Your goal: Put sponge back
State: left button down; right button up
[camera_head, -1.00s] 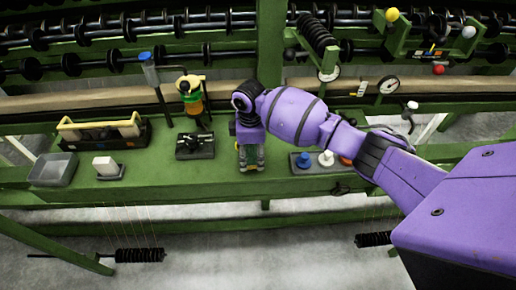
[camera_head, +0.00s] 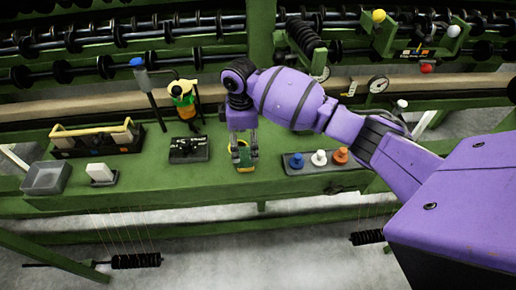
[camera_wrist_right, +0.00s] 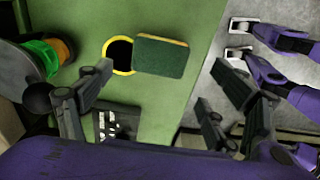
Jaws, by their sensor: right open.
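The sponge (camera_wrist_right: 160,57), a flat block with a dark green face and a yellow layer, lies on the green bench top (camera_wrist_right: 160,105). In the wrist view it is beside a yellow-rimmed round dark opening (camera_wrist_right: 118,55), at or over its right edge. In the head view a bit of the sponge (camera_head: 246,160) shows between the fingers. My right gripper (camera_head: 243,158) points down over it. In the wrist view the right gripper's fingers (camera_wrist_right: 163,88) are spread wide, with the sponge ahead between them and nothing held. My left gripper is not in view.
Right of the gripper is a plate with blue, white and orange knobs (camera_head: 319,158). Left are a black fixture (camera_head: 188,149), an orange-green-black item (camera_head: 184,100), a white block (camera_head: 100,172), a grey bin (camera_head: 46,178) and a yellow-handled rack (camera_head: 95,138).

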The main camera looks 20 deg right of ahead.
aim_at(245, 156)
notch_tip(245, 156, up, 5)
jog(key=shift+r, duration=0.15)
dwell(0.7)
dwell(0.6)
